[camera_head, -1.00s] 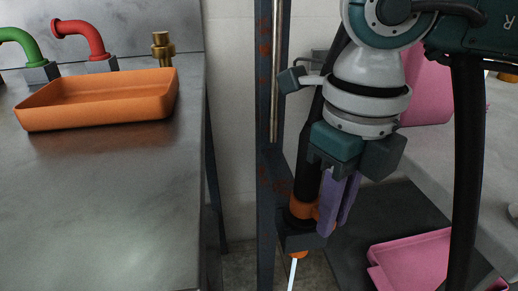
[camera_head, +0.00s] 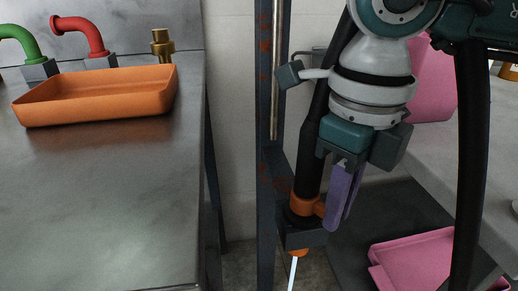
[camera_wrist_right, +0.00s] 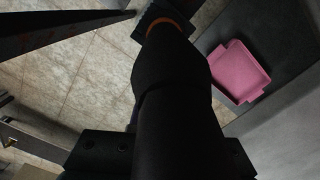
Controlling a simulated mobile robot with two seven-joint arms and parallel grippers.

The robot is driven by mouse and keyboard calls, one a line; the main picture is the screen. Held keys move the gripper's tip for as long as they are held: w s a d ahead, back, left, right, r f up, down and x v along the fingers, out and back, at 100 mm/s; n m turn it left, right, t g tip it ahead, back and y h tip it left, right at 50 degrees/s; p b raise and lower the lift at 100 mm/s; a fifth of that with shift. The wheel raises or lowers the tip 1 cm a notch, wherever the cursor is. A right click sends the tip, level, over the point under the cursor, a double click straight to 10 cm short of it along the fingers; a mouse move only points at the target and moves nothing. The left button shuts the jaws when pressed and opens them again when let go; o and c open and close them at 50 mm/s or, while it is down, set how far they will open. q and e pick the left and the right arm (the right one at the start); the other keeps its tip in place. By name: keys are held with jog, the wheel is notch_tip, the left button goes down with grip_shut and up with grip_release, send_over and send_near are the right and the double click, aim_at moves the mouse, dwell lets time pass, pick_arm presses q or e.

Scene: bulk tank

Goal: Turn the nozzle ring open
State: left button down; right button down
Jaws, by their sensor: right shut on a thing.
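The nozzle hangs upright as a black tube (camera_head: 312,150) beside a dark post. Near its lower end is the orange nozzle ring (camera_head: 303,206), with a short orange tab on its right side. Below, a dark block holds the nozzle, and an orange tip (camera_head: 299,252) shows under it with a thin white streak below. My right gripper (camera_head: 338,212) has purple fingers, shut on the ring's tab at the right of the tube. In the right wrist view, the black tube hides the fingers; a bit of orange (camera_wrist_right: 172,24) shows at its far end. My left gripper is not in view.
A dark metal post (camera_head: 266,220) stands just left of the nozzle. A steel counter at left bears an orange tray (camera_head: 100,97), red (camera_head: 82,34) and green pipe elbows and a brass fitting (camera_head: 162,46). A pink tray (camera_head: 420,262) lies low at right.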

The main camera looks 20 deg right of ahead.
jog(key=shift+w+d+n+b, duration=0.45)
jog(key=shift+n+b, duration=0.25)
jog(key=shift+n, duration=0.7)
jog(key=shift+w+d+n+b, duration=0.4)
jog(key=shift+n+b, duration=0.3)
jog(key=shift+n, duration=0.7)
jog(key=shift+w+d+n+b, duration=0.3)
jog(key=shift+d+n+b, duration=0.3)
jog(key=shift+n, duration=0.8)
jog(key=shift+a, duration=0.1)
jog(key=c, duration=0.9)
grip_release()
notch_tip(320, 180, up, 10)
jog(key=shift+p, duration=1.1)
